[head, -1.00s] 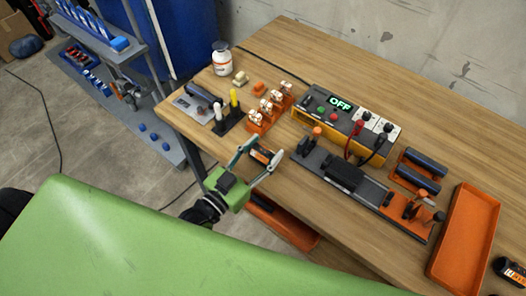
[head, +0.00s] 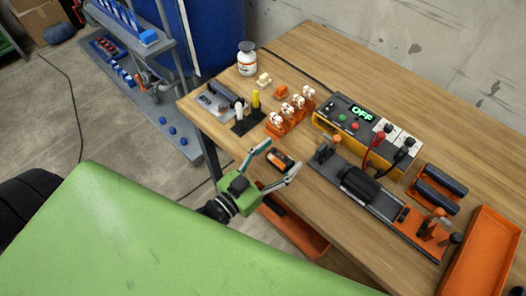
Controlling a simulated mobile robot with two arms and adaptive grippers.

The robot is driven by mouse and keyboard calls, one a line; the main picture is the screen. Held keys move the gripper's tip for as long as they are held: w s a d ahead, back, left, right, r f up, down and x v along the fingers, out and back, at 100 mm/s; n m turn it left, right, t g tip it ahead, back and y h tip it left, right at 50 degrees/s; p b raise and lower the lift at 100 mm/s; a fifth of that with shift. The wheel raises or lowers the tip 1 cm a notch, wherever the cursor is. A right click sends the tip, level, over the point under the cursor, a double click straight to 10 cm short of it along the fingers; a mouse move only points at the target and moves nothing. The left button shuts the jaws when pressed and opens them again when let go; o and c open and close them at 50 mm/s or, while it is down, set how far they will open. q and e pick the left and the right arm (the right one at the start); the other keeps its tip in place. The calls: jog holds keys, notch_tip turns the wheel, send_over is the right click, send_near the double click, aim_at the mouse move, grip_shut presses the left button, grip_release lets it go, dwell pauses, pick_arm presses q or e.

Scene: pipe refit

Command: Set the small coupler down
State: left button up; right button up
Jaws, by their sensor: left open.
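My left gripper (head: 282,155) is open over the front edge of the wooden table, its fingers splayed apart. A small dark piece with an orange face (head: 279,161) lies between the fingertips, seemingly on the tabletop, with a gap to each finger. I cannot tell for sure that this piece is the small coupler. Small white fittings (head: 287,108) sit on orange holders behind it. A cream fitting (head: 264,79) and an orange piece (head: 281,91) lie farther back. My right gripper is not in view.
Dark cylinders (head: 440,188) and an orange tray (head: 484,254) are at the right. Black stand (head: 246,125) and white bottle (head: 247,60) are at the left.

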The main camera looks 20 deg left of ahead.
pick_arm(q)
jog(key=b+v, duration=0.1)
jog(key=v, duration=1)
jog(key=shift+s, duration=0.1)
jog(key=s+a+f+g+y, duration=0.1)
jog(key=s+a+f+g, duration=0.1)
jog(key=f, duration=0.8)
jog(key=s+a+f+g+y, duration=0.1)
jog(key=a+f+g+y, duration=0.15)
jog(key=f, duration=0.85)
jog(key=s+a+f+g+y, duration=0.1)
jog(key=s+a+f+g, duration=0.15)
jog(key=f, duration=0.75)
jog(key=s+f+n+g+y, duration=0.1)
jog(key=s+f+g, duration=0.8)
jog(key=s+f, duration=1)
jog(key=shift+s+d+f+n+y, duration=0.35)
jog(key=shift+s+d+f, duration=0.1)
jog(key=shift+s, duration=0.25)
